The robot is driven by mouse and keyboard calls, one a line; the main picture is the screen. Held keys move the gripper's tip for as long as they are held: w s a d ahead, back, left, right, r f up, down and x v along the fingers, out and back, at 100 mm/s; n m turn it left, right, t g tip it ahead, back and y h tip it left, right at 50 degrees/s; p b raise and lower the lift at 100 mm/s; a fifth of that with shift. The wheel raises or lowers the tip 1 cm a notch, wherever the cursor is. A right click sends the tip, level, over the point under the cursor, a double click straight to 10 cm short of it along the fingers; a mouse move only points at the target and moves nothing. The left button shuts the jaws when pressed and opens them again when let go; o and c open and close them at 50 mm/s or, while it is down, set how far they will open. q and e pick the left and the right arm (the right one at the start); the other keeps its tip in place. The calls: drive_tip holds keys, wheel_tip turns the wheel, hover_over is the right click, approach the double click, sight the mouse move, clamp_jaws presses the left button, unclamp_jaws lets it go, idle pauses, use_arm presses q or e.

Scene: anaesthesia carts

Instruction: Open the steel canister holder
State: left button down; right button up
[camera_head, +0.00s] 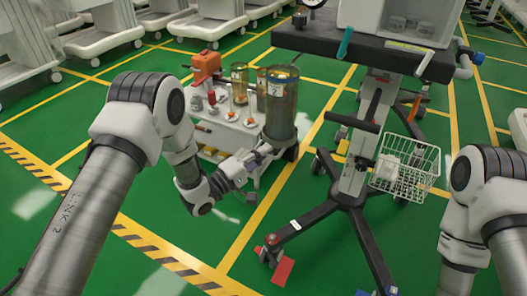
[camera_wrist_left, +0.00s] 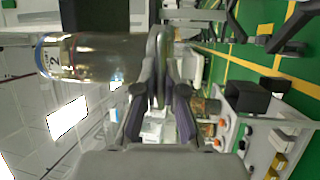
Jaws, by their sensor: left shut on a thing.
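A tall, clear, brownish canister (camera_head: 281,105) stands at the front right corner of a low white cart. In the left wrist view the canister (camera_wrist_left: 95,57) lies sideways in the picture, with a blue-edged label marked 2. My left gripper (camera_head: 263,153) is low beside the base of this canister. In the left wrist view its fingers (camera_wrist_left: 163,88) close together on a grey curved edge, which looks like part of the steel canister holder (camera_wrist_left: 155,50). The fingers hide much of the gripped part. My right arm shows at the right edge, but its gripper is outside the picture.
The white cart (camera_head: 222,135) carries small bottles, an orange box (camera_head: 206,63) and more canisters (camera_head: 240,78). A wheeled stand (camera_head: 350,180) with a wire basket (camera_head: 405,165) is close on the right. Open green floor lies in front.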

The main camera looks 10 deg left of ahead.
use_arm(q)
drive_tip(key=c, duration=1.2)
unclamp_jaws()
drive_tip(key=shift+c, duration=0.2)
drive_tip(key=v, duration=1.2)
drive_tip(key=shift+f, duration=0.1)
